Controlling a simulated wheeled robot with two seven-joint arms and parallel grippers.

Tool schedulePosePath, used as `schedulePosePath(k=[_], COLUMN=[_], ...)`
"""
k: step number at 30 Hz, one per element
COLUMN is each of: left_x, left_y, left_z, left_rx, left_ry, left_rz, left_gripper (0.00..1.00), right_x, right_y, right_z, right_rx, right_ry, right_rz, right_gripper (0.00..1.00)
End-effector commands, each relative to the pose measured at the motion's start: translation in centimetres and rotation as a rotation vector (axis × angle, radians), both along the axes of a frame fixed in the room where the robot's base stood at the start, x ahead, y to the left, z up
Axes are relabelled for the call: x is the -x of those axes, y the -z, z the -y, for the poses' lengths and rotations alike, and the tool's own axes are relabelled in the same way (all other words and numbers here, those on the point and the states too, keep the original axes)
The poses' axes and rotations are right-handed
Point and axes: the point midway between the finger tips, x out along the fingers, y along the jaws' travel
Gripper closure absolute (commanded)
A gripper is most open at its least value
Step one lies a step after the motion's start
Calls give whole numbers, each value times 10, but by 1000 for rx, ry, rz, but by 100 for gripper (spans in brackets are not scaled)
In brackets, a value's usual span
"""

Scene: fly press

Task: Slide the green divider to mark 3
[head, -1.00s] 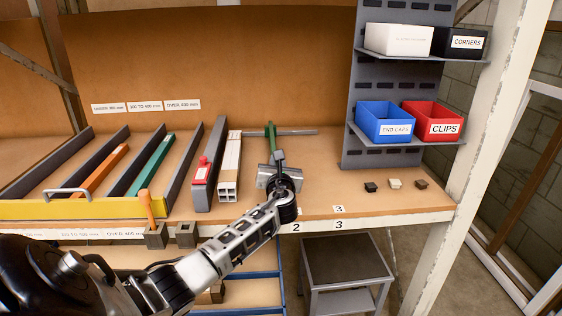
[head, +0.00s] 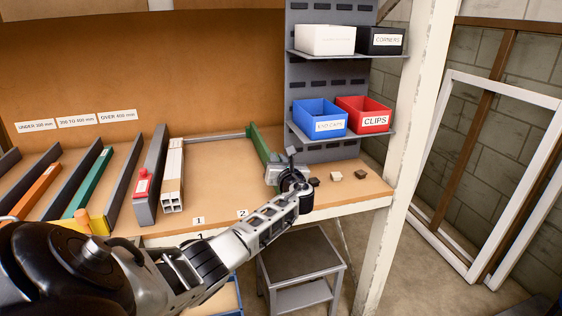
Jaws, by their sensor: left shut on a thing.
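The green divider (head: 259,143) stands on the worktop, running front to back, with its far end at the right part of a thin grey rail (head: 207,137). My left gripper (head: 276,172) is shut on the divider's near end, and the gripper hides part of it. The mark 1 label (head: 198,220) and mark 2 label (head: 242,213) lie on the worktop left of the gripper. Mark 3 does not show; my gripper and forearm cover the area to the right of mark 2. My right gripper is not in view.
A grey bin rack (head: 330,70) with blue (head: 320,117) and red (head: 363,115) bins stands just right of the divider. Small blocks (head: 336,176) lie right of the gripper. White profiles (head: 173,178) lie left; the worktop between them and the divider is clear.

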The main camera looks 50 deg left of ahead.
Motion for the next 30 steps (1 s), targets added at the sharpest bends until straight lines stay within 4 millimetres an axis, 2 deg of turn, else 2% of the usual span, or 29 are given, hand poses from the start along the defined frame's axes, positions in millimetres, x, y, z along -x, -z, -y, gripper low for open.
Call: schedulePosePath(k=[5,6,8,16,20,23,30], left_x=[-3,-3,-3,-2,1,8,35], left_y=[-1,-1,-1,-1,-1,-1,-1], left_z=[3,3,3,2,10,23,75], left_rx=[-1,-1,0,1,2,2,3], left_ry=[11,11,10,7,9,10,12], left_rz=[0,0,1,2,1,1,2], left_gripper=[100,82,67,67,67,67,67], right_x=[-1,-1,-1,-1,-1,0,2], right_y=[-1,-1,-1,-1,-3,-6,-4], right_z=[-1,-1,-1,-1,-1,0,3], right_rx=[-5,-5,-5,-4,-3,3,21], right_ry=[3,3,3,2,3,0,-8], right_rz=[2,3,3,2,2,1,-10], right_gripper=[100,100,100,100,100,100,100])
